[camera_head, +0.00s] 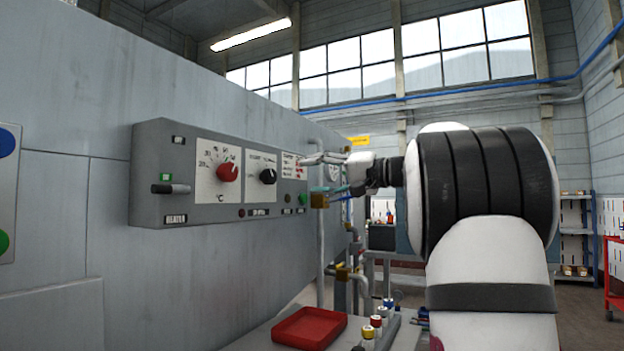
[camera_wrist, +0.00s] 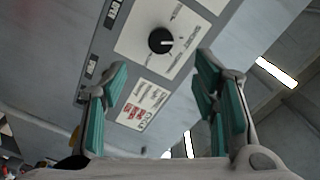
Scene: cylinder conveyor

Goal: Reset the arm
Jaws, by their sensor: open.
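My gripper (camera_head: 318,175) is in front of the right part of a grey control panel (camera_head: 152,151) on the wall in the head view. My white arm with black bands fills the right of that view. In the wrist view my gripper (camera_wrist: 160,98) has its teal-padded fingers wide apart, with nothing between them. Past the fingers, the panel's black knob (camera_wrist: 161,41) and a label with red print (camera_wrist: 143,104) show. The black knob also shows in the head view (camera_head: 268,176), left of my gripper. I cannot tell whether the gripper touches the panel.
The panel also has a red knob (camera_head: 228,172) and a green button (camera_head: 303,198). Below, a red tray (camera_head: 309,328) lies on a grey surface near several small capped cylinders (camera_head: 376,322). Pipes with brass fittings (camera_head: 342,274) run beside the panel's right end. A red cart (camera_head: 613,278) stands far right.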

